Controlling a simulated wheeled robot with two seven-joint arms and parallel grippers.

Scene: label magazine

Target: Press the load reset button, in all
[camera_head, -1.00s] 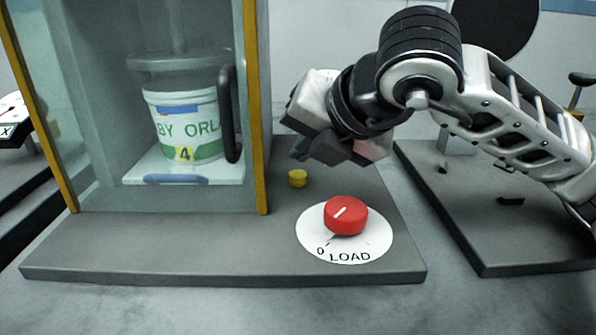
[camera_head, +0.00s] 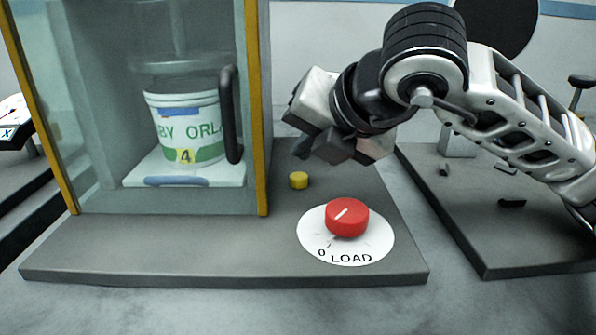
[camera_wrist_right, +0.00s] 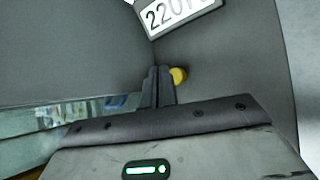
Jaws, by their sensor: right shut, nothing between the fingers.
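A small yellow button (camera_head: 299,180) stands on the grey base plate (camera_head: 150,262), between the glass-fronted cabinet and the red LOAD knob (camera_head: 347,217). In the right wrist view the yellow button (camera_wrist_right: 179,75) shows just right of the fingertips. My right gripper (camera_head: 306,148) is shut and empty, above and behind the button in the head view, apart from it as far as I can tell. Its closed fingers (camera_wrist_right: 158,80) also show in the right wrist view. The knob sits on a white dial marked 0 and LOAD. My left gripper is not in view.
The cabinet (camera_head: 259,110) with yellow edges and a black handle (camera_head: 229,115) stands left of my right gripper. It holds a white and green tub (camera_head: 190,135) on a white platform. Another grey plate (camera_head: 480,230) lies to the right.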

